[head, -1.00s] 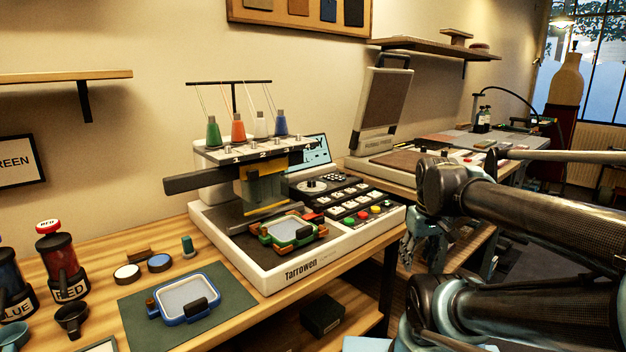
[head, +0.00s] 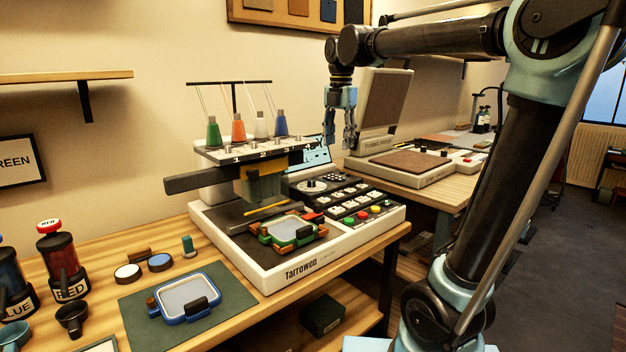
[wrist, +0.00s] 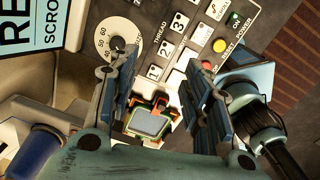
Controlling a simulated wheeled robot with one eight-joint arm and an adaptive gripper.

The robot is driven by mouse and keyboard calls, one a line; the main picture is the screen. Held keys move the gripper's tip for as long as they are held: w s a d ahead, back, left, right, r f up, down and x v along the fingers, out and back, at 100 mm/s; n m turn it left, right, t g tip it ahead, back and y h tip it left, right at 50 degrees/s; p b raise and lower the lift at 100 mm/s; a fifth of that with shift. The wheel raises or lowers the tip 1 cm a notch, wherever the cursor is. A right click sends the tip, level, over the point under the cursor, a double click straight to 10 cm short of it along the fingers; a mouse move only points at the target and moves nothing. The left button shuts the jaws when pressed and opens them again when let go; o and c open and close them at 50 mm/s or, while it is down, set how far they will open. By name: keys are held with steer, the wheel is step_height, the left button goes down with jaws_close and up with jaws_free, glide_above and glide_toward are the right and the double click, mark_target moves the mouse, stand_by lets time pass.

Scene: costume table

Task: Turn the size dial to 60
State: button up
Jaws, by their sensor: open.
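The size dial (head: 312,186) is a round pale disc with a darker knob on the embroidery machine's panel (head: 345,205). In the wrist view the dial (wrist: 104,46) sits at the upper left, with numbers including 40, 50 and 60 around it. Its dark knob is partly behind the left finger's tip, and I cannot tell which number it points to. My gripper (head: 341,143) hangs fingers-down above the panel's back right, above and right of the dial. In the wrist view my gripper (wrist: 158,72) is open, fingers apart and empty.
The needle head with coloured thread cones (head: 238,128) stands left of my gripper. The screen (head: 316,152) is behind the dial. Keys and coloured buttons (head: 362,213) lie right of it. A raised press lid (head: 383,110) stands behind my gripper. An orange-green hoop (head: 292,231) lies in front.

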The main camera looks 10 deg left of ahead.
mark_target(312, 181)
steer(key=w+a+r+n, duration=0.2)
steer(key=a+r+n, duration=0.1)
steer(key=a+n, duration=0.5)
steer(key=shift+m, duration=0.7)
steer(key=f, duration=1.6)
steer(key=shift+w+a+f, duration=0.1)
steer(key=shift+a+f, duration=0.15)
steer(key=shift+f, duration=0.1)
jaws_close()
steer(key=shift+d, duration=0.2)
steer(key=shift+a, duration=0.15)
